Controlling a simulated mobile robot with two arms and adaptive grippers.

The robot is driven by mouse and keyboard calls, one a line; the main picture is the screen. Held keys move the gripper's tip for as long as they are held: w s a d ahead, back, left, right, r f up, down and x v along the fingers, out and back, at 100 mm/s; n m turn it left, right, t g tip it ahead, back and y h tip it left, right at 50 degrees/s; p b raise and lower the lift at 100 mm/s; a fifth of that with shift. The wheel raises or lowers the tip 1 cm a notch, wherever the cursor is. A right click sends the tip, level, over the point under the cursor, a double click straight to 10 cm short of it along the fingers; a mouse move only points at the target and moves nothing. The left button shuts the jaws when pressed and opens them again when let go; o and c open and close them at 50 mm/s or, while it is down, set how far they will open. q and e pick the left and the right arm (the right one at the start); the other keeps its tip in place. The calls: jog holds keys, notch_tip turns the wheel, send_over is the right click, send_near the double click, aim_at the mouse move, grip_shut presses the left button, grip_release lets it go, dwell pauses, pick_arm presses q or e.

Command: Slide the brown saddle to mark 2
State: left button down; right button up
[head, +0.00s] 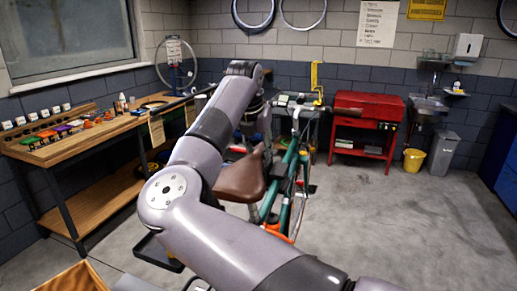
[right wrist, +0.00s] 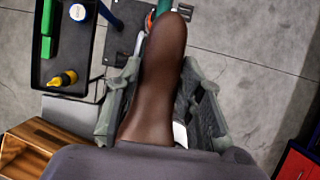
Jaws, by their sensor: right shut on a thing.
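The brown saddle (head: 241,178) sits on the green bike (head: 287,185) in the middle of the head view, partly behind my right arm. In the right wrist view the saddle (right wrist: 157,85) runs lengthwise between the two grey fingers of my right gripper (right wrist: 158,92), which is shut on it. In the head view my right gripper (head: 254,130) reaches down at the saddle, largely hidden by my own arm. Mark 2 and the seat post scale cannot be made out. My left gripper is not in view.
A wooden workbench (head: 75,149) with small parts stands left. A red tool cabinet (head: 367,118) and yellow bucket (head: 413,159) stand behind. A dark tray (right wrist: 75,88) holds a green box and yellow bottle beside the saddle. The floor at right is clear.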

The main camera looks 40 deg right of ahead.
grip_shut()
jog(key=b+x, duration=0.2)
jog(key=x, duration=0.1)
jog(key=shift+a+f, duration=0.1)
jog(key=o, duration=1)
grip_release()
jog(key=shift+o, duration=0.2)
